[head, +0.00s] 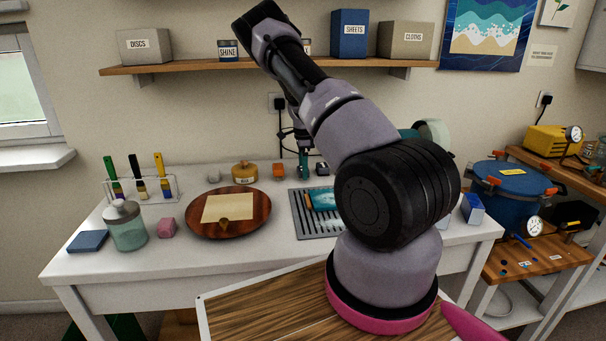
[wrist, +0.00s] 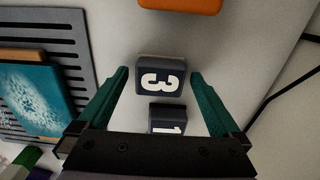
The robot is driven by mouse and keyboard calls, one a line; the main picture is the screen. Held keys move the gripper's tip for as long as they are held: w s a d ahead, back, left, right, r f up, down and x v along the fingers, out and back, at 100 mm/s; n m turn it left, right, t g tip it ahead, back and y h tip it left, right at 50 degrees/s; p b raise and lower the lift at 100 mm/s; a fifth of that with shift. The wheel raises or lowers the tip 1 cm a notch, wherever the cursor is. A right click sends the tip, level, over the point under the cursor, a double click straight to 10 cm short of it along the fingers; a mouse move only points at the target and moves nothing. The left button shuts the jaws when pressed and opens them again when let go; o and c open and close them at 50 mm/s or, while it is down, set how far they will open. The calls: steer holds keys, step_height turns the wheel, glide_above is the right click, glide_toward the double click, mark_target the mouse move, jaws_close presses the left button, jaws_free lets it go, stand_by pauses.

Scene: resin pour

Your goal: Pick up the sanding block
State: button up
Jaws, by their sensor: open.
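My gripper (wrist: 159,75) is open, its two teal fingers apart. In the wrist view a dark block marked 3 (wrist: 160,76) lies between the fingertips, and I cannot tell whether they touch it. A dark block marked 1 (wrist: 167,118) sits nearer the palm, partly hidden. No label shows which item is the sanding block. An orange block (wrist: 180,4) is cut off at the top of the wrist view; it also shows in the head view (head: 278,169), left of my gripper (head: 303,170). A dark block (head: 322,169) stands just right of my gripper there.
A slotted grey mat (head: 306,228) with a teal piece (head: 322,201) lies in front of my gripper. A round wooden board (head: 255,222), a pink block (head: 167,227) and a glass jar (head: 128,232) stand left. A shelf (head: 180,68) hangs above the white table (head: 190,262).

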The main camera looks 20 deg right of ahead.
steer(key=shift+f, duration=0.3)
steer(key=c, duration=1.5)
steer(key=shift+o, duration=0.2)
steer(key=shift+r, duration=0.1)
steer(key=shift+s+r, duration=0.1)
steer(key=shift+r, duration=0.1)
step_height(320, 180, up, 7)
steer(key=shift+f, duration=0.1)
steer(key=s+a, duration=0.1)
steer(key=s, duration=0.5)
steer(key=s+a, duration=0.2)
steer(key=s, duration=0.4)
steer(key=s+a, duration=0.2)
steer(key=s, duration=0.5)
steer(key=shift+a+f, duration=0.2)
steer(key=shift+a, duration=0.05)
